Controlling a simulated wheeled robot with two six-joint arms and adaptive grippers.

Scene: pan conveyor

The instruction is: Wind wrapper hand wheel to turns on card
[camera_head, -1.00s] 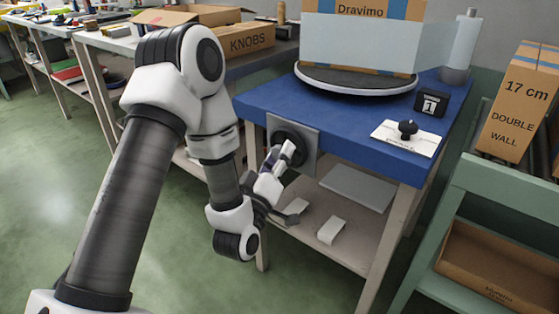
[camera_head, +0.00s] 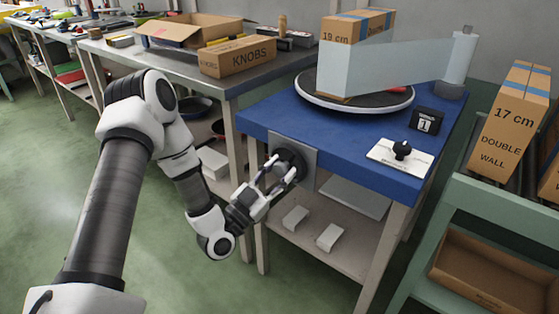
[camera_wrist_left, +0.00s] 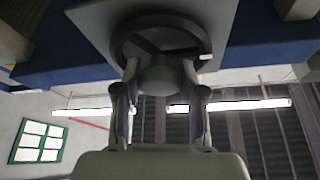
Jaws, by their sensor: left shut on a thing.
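The dark hand wheel (camera_head: 290,157) sits on a grey plate on the front of the blue wrapper table (camera_head: 341,142). My left gripper (camera_head: 279,175) is shut on the wheel's grey handle. The left wrist view shows the handle (camera_wrist_left: 158,76) between both fingers, with the wheel ring (camera_wrist_left: 160,32) behind it. A box (camera_head: 340,68) marked 19 cm stands on the round turntable (camera_head: 388,103), with film (camera_head: 410,62) stretched to the roll (camera_head: 459,62). A black counter (camera_head: 426,120) shows 1. A white card-like plate (camera_head: 385,156) bears a black knob; its print is unreadable. My right gripper is not in view.
Small white blocks (camera_head: 329,237) lie on the shelf below. A KNOBS box (camera_head: 237,58) stands on the bench at left. A 17 cm DOUBLE WALL box (camera_head: 512,118) and a green stand (camera_head: 475,188) are at right. The floor at left is clear.

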